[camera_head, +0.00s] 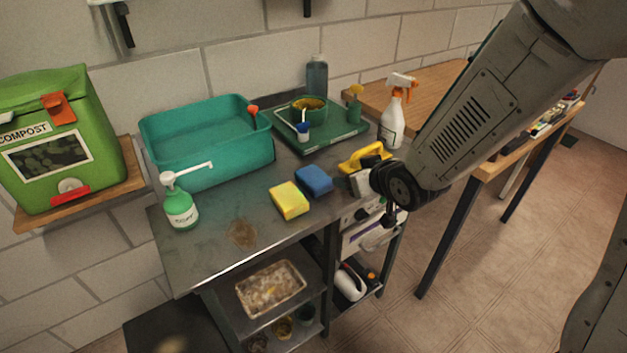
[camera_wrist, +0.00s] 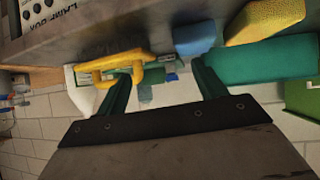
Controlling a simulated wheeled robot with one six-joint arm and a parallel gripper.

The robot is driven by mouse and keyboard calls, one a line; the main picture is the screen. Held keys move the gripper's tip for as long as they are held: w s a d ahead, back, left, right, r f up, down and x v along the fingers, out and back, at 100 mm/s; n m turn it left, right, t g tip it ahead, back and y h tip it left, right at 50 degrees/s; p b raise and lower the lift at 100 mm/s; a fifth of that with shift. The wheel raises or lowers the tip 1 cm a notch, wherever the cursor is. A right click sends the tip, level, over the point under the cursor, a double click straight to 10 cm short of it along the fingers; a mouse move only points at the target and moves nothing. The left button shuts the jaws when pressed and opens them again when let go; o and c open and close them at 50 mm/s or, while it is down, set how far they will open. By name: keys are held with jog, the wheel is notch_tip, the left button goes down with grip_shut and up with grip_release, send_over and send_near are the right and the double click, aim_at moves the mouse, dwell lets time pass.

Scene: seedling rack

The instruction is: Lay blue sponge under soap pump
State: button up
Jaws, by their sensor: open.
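The blue sponge (camera_head: 314,180) lies on the metal table, just right of and behind a yellow sponge (camera_head: 289,200). The soap pump (camera_head: 180,208), a green bottle with a white nozzle, stands upright near the table's left end, with bare metal under it. My gripper (camera_wrist: 163,88) is open, its two green fingers apart with nothing held between them. In the head view my arm's end is over the table's right end, right of the blue sponge. The wrist view shows the blue sponge (camera_wrist: 195,37) beyond the fingers; the soap pump is not seen there.
A teal basin (camera_head: 208,165) stands behind the soap pump. A yellow-handled tool (camera_head: 366,156) and a spray bottle (camera_head: 393,118) are near my arm. A green tray (camera_head: 345,141) holds pots. A brown stain (camera_head: 242,233) marks the otherwise clear table front.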

aim_at(317, 178)
jog(key=a+f+y, duration=0.1)
jog(key=a, duration=0.1)
jog(key=a+f+y, duration=0.1)
jog(key=a, duration=0.1)
jog(key=a+f+n+t, duration=0.1)
jog(key=a, duration=0.1)
jog(key=shift+w+f+y, duration=0.1)
jog(key=shift+f+y, duration=0.25)
jog(key=shift+y, duration=0.05)
jog(key=x, duration=0.7)
jog(key=shift+w+r, duration=0.25)
jog(key=shift+w, duration=0.15)
jog(key=c, duration=0.8)
jog(key=shift+r, duration=0.15)
